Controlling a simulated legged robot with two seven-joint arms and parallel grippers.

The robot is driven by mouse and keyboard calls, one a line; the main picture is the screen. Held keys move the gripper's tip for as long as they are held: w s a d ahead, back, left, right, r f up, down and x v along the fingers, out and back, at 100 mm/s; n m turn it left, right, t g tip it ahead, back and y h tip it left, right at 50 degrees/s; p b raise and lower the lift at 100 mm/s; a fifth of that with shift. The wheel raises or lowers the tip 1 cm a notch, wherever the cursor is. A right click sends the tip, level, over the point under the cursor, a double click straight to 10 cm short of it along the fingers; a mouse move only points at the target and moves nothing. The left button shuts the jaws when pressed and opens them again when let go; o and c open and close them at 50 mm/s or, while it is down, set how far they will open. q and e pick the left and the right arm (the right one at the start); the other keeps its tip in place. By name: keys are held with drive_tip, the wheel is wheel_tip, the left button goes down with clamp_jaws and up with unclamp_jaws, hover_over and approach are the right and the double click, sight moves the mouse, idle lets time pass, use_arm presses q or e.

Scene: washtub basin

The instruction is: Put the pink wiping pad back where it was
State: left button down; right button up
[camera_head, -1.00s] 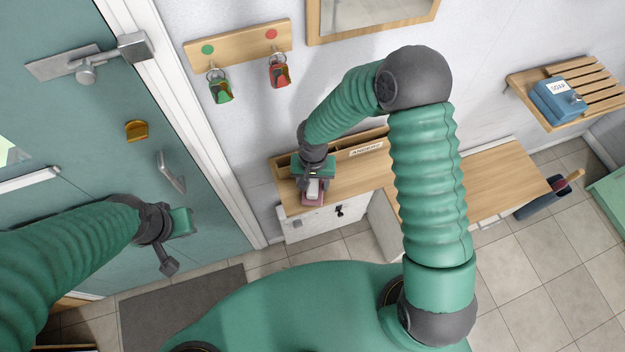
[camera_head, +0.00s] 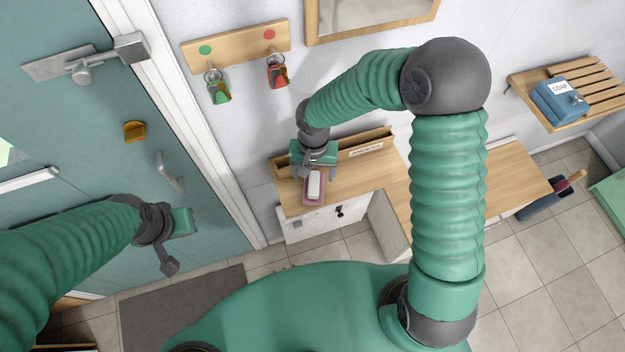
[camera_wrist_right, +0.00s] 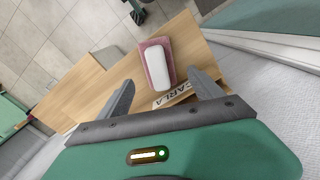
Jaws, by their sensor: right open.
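The pink wiping pad (camera_head: 314,201) has a white block-shaped top and lies on the left end of the wooden cabinet top (camera_head: 350,184). It also shows in the right wrist view as a pink pad (camera_wrist_right: 146,50) with a rounded white top. My right gripper (camera_head: 313,170) is open and empty just behind the pad. In the wrist view its fingers are apart, and the pad lies beyond the tips. My left gripper (camera_head: 176,242) hangs in front of the teal door; its jaw gap is not clear.
A ledge with a name label (camera_head: 366,150) runs along the cabinet's back edge. Key hooks (camera_head: 237,47) with two key sets hang above. A soap box (camera_head: 559,100) stands on a slatted shelf at right. The cabinet top right of the pad is clear.

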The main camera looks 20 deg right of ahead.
sight(316, 183)
wheel_tip(316, 183, up, 6)
drive_tip(key=s+d+r+n+t, duration=0.35)
drive_tip(key=s+d, duration=0.35)
drive_tip(key=s, duration=0.4)
use_arm(q)
drive_tip(key=b+x, duration=0.2)
drive_tip(key=s+b+x, duration=0.1)
drive_tip(key=b+x, duration=0.1)
use_arm(e)
drive_tip(key=shift+n+g, duration=0.35)
drive_tip(key=shift+g, duration=0.1)
drive_tip(key=x, duration=0.4)
drive_tip(key=shift+w+a+f, duration=0.15)
drive_tip(key=shift+a+f, duration=0.05)
drive_tip(key=shift+f, duration=0.05)
use_arm(q)
drive_tip(key=shift+s, duration=0.1)
use_arm(e)
drive_tip(key=shift+d, duration=0.1)
